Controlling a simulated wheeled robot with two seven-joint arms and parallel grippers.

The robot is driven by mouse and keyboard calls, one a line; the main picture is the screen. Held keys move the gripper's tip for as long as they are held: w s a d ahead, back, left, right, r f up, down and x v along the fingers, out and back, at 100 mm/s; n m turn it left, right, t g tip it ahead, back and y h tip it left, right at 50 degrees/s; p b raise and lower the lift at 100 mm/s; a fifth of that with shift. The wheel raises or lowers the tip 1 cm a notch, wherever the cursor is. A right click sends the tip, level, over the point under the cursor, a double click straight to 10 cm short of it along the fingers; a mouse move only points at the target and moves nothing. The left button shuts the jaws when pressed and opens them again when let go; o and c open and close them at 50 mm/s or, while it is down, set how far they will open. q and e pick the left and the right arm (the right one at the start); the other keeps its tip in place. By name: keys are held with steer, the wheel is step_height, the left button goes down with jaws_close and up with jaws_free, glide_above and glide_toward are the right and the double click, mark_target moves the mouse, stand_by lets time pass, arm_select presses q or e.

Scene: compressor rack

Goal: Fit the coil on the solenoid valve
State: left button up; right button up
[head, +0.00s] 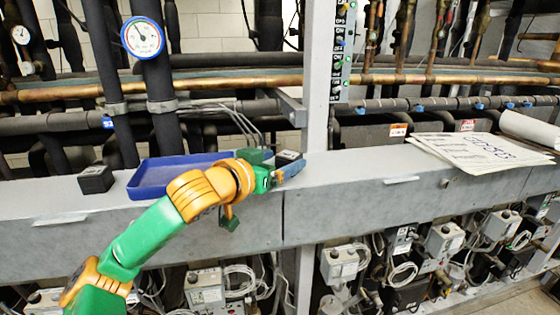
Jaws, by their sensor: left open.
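My left gripper (268,178) is at the end of my green and orange arm, over the front edge of the grey ledge. It is open, and I see nothing held in it. A black block with a grey top (95,180), which looks like a coil, sits on the ledge at the left, well apart from the gripper. A small dark block with a pale top (289,157) shows just behind the gripper, partly hidden; I cannot tell whether it is the solenoid valve. My right gripper is not in view.
A shallow blue tray (150,190) lies on the grey ledge (350,190), partly behind my arm; it looks empty where visible. A grey upright post (318,110) stands behind the gripper. Papers (480,150) lie at the right. Pipes run behind; valves and cables hang below.

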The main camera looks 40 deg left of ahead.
mark_target(284, 163)
arm_select(q)
steer(key=shift+r, duration=0.15)
steer(key=s+b, duration=0.4)
steer(key=shift+s+d, duration=0.1)
steer(key=shift+d, duration=0.05)
steer(key=s+r+b, duration=0.2)
steer(key=s, duration=0.5)
steer(key=shift+s+d, duration=0.3)
steer(key=shift+d, duration=0.05)
